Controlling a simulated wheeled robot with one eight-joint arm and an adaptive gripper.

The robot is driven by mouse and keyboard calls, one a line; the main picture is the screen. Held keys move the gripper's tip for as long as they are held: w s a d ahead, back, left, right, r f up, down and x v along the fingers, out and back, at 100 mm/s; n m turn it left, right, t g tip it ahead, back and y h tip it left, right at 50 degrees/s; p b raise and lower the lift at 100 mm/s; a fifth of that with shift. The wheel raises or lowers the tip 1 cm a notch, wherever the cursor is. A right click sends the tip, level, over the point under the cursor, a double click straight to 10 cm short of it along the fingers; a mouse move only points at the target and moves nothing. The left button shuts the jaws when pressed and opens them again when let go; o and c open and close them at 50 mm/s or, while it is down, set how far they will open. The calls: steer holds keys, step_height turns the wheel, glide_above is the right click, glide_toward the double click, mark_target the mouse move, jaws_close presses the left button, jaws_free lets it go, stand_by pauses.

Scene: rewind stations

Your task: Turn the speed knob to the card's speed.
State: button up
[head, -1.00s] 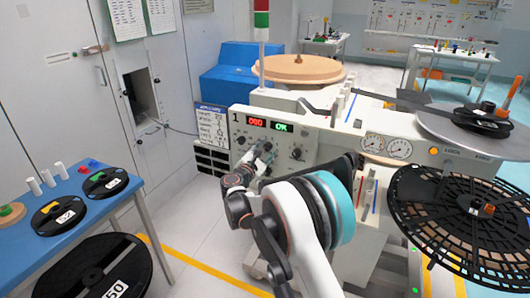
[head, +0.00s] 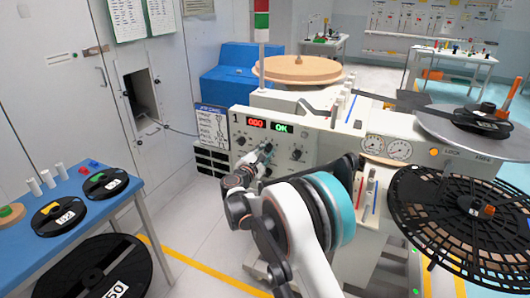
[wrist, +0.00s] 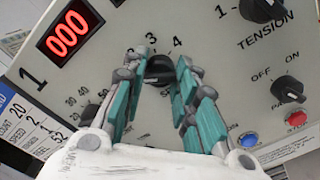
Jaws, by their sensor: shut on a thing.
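My gripper (wrist: 160,73) has its teal fingers on both sides of a black knob (wrist: 157,71) and is shut on it. In the head view my gripper (head: 262,156) is at the front of the control panel (head: 313,142). The card (head: 212,127) hangs left of the panel. Part of the card (wrist: 30,125) shows at the wrist view's left edge, with "20" legible and its other lines partly cut off.
The red display (wrist: 68,34) reads 000. Another knob (wrist: 262,8) above the word TENSION, an ON/OFF knob (wrist: 288,90), a blue button (wrist: 248,139) and a red button (wrist: 296,118) are nearby. A blue table (head: 85,192) with reels stands left.

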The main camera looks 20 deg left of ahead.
steer(key=m, duration=0.6)
steer(key=shift+m, duration=0.3)
steer(key=shift+d, duration=0.1)
stand_by(0.3)
steer(key=o, duration=1.1)
steer(key=s, duration=0.8)
steer(key=s+a, duration=0.1)
steer(key=s, duration=0.3)
